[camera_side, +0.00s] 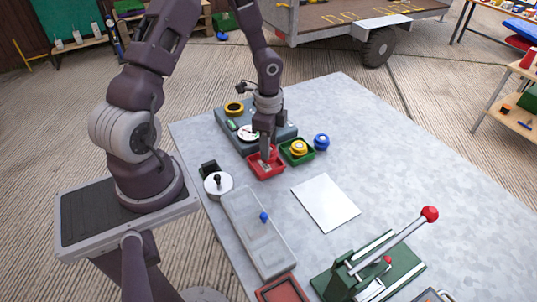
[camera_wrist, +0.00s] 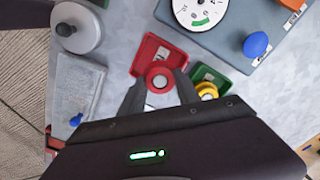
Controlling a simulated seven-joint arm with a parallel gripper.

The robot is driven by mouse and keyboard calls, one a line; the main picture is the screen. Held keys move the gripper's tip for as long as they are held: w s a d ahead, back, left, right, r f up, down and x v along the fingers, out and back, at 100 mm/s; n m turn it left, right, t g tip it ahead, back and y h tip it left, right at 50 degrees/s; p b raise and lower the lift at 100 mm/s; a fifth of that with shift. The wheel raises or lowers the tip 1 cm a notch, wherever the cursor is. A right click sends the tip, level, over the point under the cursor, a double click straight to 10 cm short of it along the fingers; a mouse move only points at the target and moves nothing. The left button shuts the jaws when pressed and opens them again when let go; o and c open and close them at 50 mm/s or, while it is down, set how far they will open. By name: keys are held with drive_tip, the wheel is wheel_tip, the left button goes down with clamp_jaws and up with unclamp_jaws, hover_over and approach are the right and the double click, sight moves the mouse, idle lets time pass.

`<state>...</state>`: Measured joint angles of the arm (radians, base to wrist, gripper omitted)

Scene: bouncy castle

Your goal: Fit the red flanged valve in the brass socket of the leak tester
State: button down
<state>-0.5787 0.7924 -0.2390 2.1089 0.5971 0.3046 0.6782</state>
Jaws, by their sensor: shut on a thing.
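The red flanged valve, a red ring with a pale centre, shows in the wrist view (camera_wrist: 159,80) between the fingers of my gripper (camera_wrist: 160,92). The gripper is shut on it, over the near part of the red tray (camera_wrist: 152,48). In the side view my gripper (camera_side: 266,160) reaches down at the red tray (camera_side: 270,173); the valve is hard to make out there. The blue-grey leak tester (camera_side: 226,120) stands behind the trays. An orange-yellow ring on it (camera_side: 233,108) looks like the brass socket. Its white dial (camera_wrist: 199,10) shows in the wrist view.
A green tray (camera_side: 300,160) holding a yellow valve (camera_side: 299,147) stands beside the red one. A round grey weight (camera_side: 218,184), a long grey block (camera_side: 255,230) and a green lever press (camera_side: 370,272) are nearer. A white sheet (camera_side: 325,202) lies flat.

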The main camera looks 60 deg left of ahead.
wheel_tip(320, 180, up, 11)
drive_tip(key=shift+f, duration=0.15)
idle(0.4)
drive_tip(key=a+f+n, duration=0.3)
drive_tip(key=a+n, duration=0.9)
drive_tip(key=a, duration=1.4)
drive_tip(key=shift+w+d+f, duration=0.1)
drive_tip(key=shift+w+f, duration=0.1)
drive_tip(key=shift+f, duration=0.9)
drive_tip(key=shift+w+d+f, duration=0.1)
drive_tip(key=shift+w+f, duration=0.1)
drive_tip(key=shift+f, duration=0.9)
drive_tip(key=shift+f, duration=1.5)
drive_tip(key=c, duration=0.8)
unclamp_jaws()
